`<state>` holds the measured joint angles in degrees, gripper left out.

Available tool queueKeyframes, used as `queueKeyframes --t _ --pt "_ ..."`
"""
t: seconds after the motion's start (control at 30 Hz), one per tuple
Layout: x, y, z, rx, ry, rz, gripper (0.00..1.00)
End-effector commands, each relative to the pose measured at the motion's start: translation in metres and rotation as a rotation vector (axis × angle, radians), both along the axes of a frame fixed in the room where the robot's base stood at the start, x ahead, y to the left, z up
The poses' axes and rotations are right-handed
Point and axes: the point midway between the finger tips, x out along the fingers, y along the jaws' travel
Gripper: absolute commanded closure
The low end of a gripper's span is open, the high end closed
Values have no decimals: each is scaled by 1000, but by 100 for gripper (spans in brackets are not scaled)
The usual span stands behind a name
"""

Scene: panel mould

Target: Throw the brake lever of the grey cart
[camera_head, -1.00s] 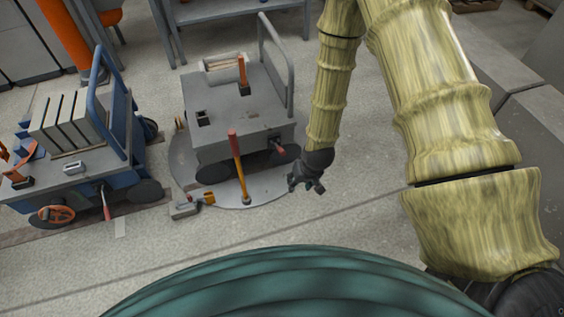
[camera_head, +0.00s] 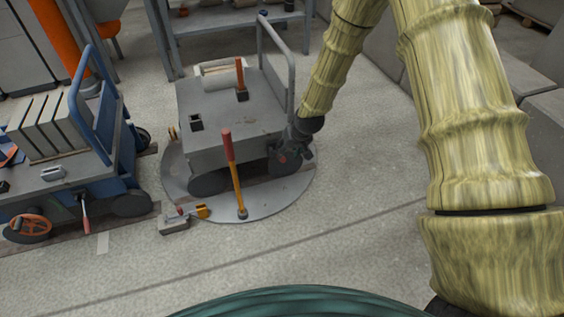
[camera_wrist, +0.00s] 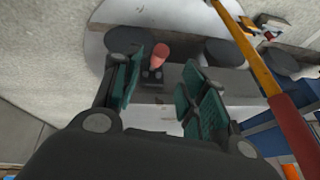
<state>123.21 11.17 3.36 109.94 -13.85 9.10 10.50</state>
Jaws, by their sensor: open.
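The grey cart (camera_head: 215,131) stands on a round metal plate, its push handle at the right. A short lever with a red grip on the cart's side, low between the wheels, shows in the wrist view (camera_wrist: 161,54). My gripper (camera_head: 296,147) is beside the cart's right front corner, near that lever. In the wrist view my gripper (camera_wrist: 163,76) is open, with the red grip in line with the gap between its green-padded fingers. Contact with the grip cannot be told. In the head view the gripper mostly hides this lever.
A tall yellow lever with a red grip (camera_head: 228,147) stands on the round plate (camera_head: 270,203) in front of the cart. An orange-red upright (camera_head: 240,72) stands on the cart's deck. A blue cart (camera_head: 120,178) with slabs is at the left.

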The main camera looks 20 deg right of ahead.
Motion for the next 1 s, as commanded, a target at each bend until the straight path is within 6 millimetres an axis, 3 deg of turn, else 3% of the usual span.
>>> queueKeyframes --t 0.3,0.5,0.7,1.0 --pt "19 7 -51 -1 1 1 57" --pt "30 11 -74 0 1 1 57" --pt "35 12 -85 0 1 0 57" --pt "36 13 -86 0 0 0 57"
